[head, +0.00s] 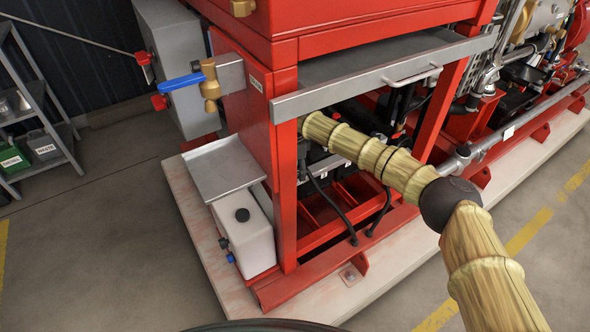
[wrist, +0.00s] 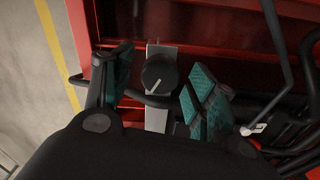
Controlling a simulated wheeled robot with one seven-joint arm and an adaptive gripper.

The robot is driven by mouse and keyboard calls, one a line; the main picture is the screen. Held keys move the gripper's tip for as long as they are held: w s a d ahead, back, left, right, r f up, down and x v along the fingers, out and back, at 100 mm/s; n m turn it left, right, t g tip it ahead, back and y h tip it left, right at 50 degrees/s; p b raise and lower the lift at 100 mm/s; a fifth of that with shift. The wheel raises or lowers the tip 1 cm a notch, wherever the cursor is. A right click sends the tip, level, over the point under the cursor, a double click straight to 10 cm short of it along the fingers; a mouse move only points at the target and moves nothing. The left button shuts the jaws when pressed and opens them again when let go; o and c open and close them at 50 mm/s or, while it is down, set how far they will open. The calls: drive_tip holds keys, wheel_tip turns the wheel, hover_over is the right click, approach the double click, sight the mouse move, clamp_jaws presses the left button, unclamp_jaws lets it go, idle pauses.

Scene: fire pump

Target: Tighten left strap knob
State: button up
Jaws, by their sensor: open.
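The knob lies between the fingertips, with a visible gap on each side. In the head view my arm reaches into the red frame under the grey tray, and my gripper and the knob are hidden there.
The red frame (head: 285,190) and the grey tray (head: 385,72) close in around my arm. Black cables (head: 335,205) hang below it. In the wrist view a dark cable (wrist: 280,50) runs close to the right finger. Open floor (head: 400,295) lies in front of the plinth.

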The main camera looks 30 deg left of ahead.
drive_tip(key=shift+f, duration=0.1)
drive_tip(key=c, duration=1)
drive_tip(key=shift+c, duration=0.2)
drive_tip(key=shift+m+p, duration=0.3)
drive_tip(key=shift+d+m+p, duration=0.1)
drive_tip(key=shift+m+p, duration=0.65)
drive_tip(key=shift+m, duration=0.25)
drive_tip(key=m+p, duration=0.2)
drive_tip(key=m, duration=0.1)
drive_tip(key=shift+m, duration=0.3)
drive_tip(key=m+p, duration=0.2)
drive_tip(key=m, duration=0.4)
drive_tip(key=shift+f, duration=0.1)
